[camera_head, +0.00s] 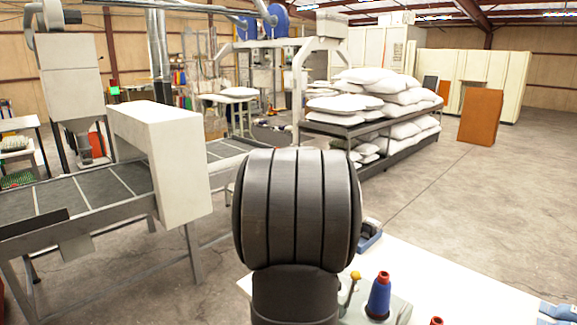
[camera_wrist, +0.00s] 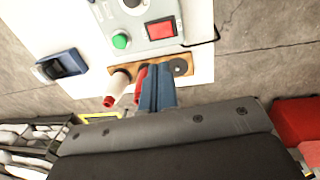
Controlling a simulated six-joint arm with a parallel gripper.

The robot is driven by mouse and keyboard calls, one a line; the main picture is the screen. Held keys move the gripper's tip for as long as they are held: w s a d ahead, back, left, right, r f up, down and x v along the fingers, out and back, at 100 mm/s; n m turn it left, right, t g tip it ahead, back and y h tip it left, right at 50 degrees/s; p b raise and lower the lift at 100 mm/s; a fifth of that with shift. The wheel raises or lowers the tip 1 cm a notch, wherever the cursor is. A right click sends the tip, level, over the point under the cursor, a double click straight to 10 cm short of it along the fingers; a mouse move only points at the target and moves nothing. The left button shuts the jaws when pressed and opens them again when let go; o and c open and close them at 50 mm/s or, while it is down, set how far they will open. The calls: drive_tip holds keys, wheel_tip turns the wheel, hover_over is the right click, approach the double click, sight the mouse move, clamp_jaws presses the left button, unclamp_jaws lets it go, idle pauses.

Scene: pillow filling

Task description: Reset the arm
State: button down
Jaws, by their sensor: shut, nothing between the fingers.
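In the wrist view, my gripper (camera_wrist: 158,88) shows as two narrow blue-grey fingers pressed together, with nothing visible between them. The fingers are over the edge of a white table, in front of a wooden strip (camera_wrist: 181,68). My dark gripper body fills the bottom of that view. In the head view, a large dark ribbed part of my own arm fills the middle, and the gripper is hidden there.
In the wrist view, a control box (camera_wrist: 141,26) with a green button and red switch stands on the white table. A pale, red-ended spool (camera_wrist: 117,88) is close left of the fingers. In the head view, a conveyor (camera_head: 75,195) stands left; pillows fill a rack (camera_head: 385,130) behind.

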drive_tip(key=shift+d+f, duration=0.1)
drive_tip(key=shift+f, duration=1.35)
